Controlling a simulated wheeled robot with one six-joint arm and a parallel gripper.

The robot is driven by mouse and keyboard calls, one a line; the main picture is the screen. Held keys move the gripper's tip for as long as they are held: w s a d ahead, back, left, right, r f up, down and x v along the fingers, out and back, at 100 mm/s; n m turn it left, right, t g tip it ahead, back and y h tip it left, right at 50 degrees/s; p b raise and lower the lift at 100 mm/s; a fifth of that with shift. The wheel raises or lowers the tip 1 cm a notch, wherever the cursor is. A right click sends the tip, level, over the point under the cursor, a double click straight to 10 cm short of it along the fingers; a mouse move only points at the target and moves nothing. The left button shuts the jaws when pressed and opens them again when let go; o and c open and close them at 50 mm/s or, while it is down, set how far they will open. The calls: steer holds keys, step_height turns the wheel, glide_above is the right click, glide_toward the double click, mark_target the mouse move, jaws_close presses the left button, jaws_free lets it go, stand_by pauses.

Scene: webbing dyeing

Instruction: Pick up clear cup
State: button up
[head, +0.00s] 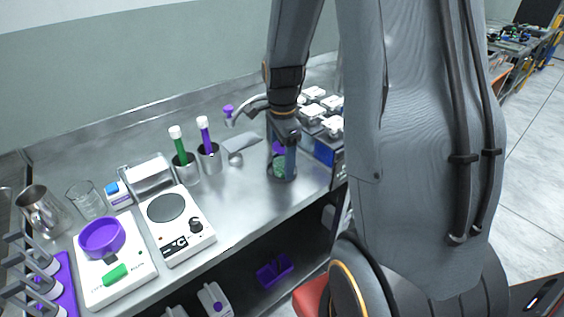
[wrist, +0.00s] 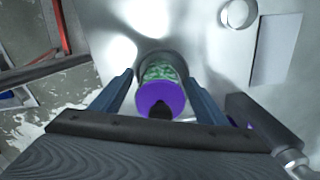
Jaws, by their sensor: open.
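A clear cup (head: 281,173) with green contents stands on the steel counter, right of the middle in the head view. In the wrist view the clear cup (wrist: 161,68) lies between the fingers, partly covered by a round purple piece (wrist: 160,97) nearer the camera. My gripper (head: 281,158) is open and points down, with one finger on either side of the cup; it also shows in the wrist view (wrist: 159,80). I cannot tell whether the fingers touch it. Another clear, empty glass (head: 86,200) stands at the far left.
A machine with white-topped parts (head: 322,112) stands close to the right of the cup. Metal holders with a green-handled tool (head: 179,147) and a purple-handled tool (head: 204,135) stand to the left. A hotplate (head: 181,225) and scale (head: 115,268) are farther left. The counter's front edge is near.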

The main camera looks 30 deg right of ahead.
steer(key=shift+c, duration=0.3)
steer(key=c, duration=1.2)
